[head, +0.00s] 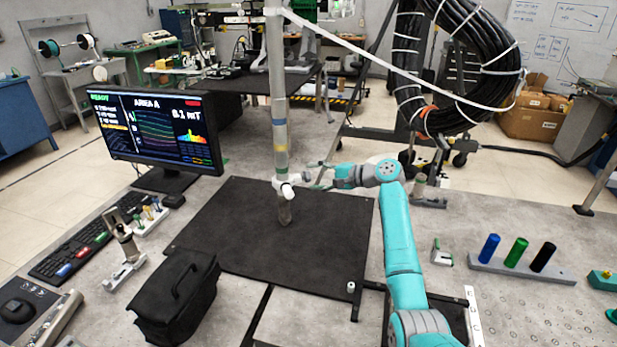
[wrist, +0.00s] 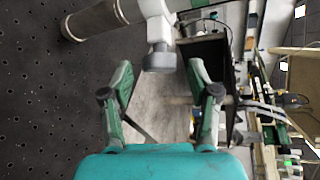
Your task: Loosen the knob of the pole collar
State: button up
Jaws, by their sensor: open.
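The upright grey pole (head: 278,110) stands over the black mat, with coloured bands along it. The white pole collar (head: 279,181) is around its lower part, and the collar also shows at the top of the wrist view (wrist: 153,8). Its knob (head: 288,192) sticks out from the collar; in the wrist view the grey knob (wrist: 160,57) appears between the fingertips. My gripper (head: 307,176) is beside the collar on the right. In the wrist view my gripper (wrist: 159,66) is open, with a finger on each side of the knob and visible gaps. I cannot tell its exact depth to the knob.
The black mat (head: 230,240) lies on the grey table around the pole. A monitor (head: 155,130) and a black bag (head: 175,297) stand to the left. A rack of coloured cylinders (head: 525,268) is at the right. A white cable (head: 400,72) runs from the pole top to a large coil.

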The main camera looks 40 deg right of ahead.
aim_at(307, 176)
jog(key=shift+x, duration=1.5)
jog(key=shift+a, duration=0.1)
grip_shut()
jog(key=shift+n+t, duration=0.9)
grip_release()
jog(key=shift+s, duration=0.1)
jog(key=v, duration=1.2)
jog(key=shift+d, duration=0.2)
jog(key=shift+f, duration=0.15)
